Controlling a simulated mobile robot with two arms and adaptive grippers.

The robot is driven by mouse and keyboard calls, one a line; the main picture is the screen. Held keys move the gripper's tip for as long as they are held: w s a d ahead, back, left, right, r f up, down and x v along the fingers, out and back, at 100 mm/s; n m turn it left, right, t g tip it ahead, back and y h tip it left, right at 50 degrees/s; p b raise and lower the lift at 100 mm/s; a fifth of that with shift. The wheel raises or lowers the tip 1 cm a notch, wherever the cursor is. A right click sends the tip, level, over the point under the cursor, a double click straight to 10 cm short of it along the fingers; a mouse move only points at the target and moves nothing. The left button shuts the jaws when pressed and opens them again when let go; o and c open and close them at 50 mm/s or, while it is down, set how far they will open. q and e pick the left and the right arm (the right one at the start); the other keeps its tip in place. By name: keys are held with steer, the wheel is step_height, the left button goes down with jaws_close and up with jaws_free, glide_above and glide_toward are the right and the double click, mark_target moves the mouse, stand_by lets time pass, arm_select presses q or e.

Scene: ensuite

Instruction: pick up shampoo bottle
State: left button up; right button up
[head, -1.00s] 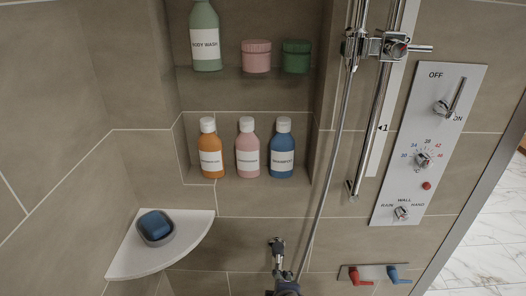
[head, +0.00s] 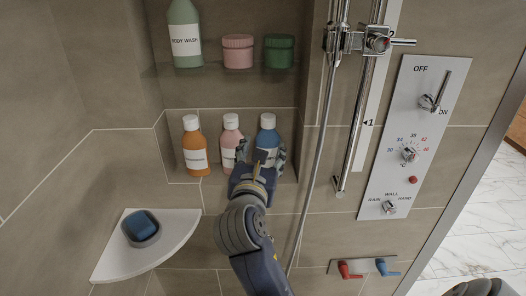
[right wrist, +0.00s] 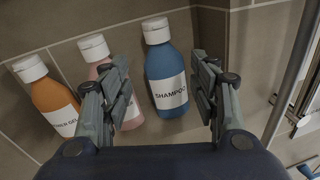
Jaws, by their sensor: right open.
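The shampoo bottle (head: 268,137) is blue with a white cap and stands upright at the right end of the lower wall niche. Its label reads SHAMPOO in the right wrist view (right wrist: 167,70). My right gripper (head: 265,158) is in front of it and covers its lower part in the head view. In the right wrist view the fingers (right wrist: 163,82) are spread wide, with the bottle between and beyond them and a gap on each side. The left finger overlaps the pink bottle in that view. My left gripper is not in view.
A pink bottle (head: 231,132) and an orange bottle (head: 194,143) stand left of the shampoo. A shelf above holds body wash (head: 185,40) and two jars. A shower hose (head: 309,190) and rail run just right of the niche. A corner shelf (head: 176,248) holds a soap dish.

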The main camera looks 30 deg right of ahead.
mark_target(267, 126)
steer(key=shift+n+h, duration=0.5)
steer(key=shift+n, duration=0.1)
steer(key=w+d+r, duration=0.1)
steer(key=d, duration=0.1)
steer(key=w+d+r+p, duration=0.1)
steer(key=w+d+r, duration=0.1)
steer(key=shift+w, duration=0.3)
steer(key=shift+w+d+f+p, duration=0.2)
steer(key=shift+w+d, duration=0.35)
steer(key=shift+w, duration=0.25)
steer(key=shift+w+d+f+p, duration=0.1)
steer(key=shift+w+d+f, duration=0.15)
steer(key=shift+w+d, duration=0.4)
steer(key=shift+w+d+f+p, duration=0.15)
steer(key=shift+w+d, duration=0.25)
steer(key=shift+w, duration=0.5)
steer(key=shift+s, duration=0.1)
steer(key=shift+c, duration=0.8)
steer(key=shift+r, duration=0.1)
jaws_close()
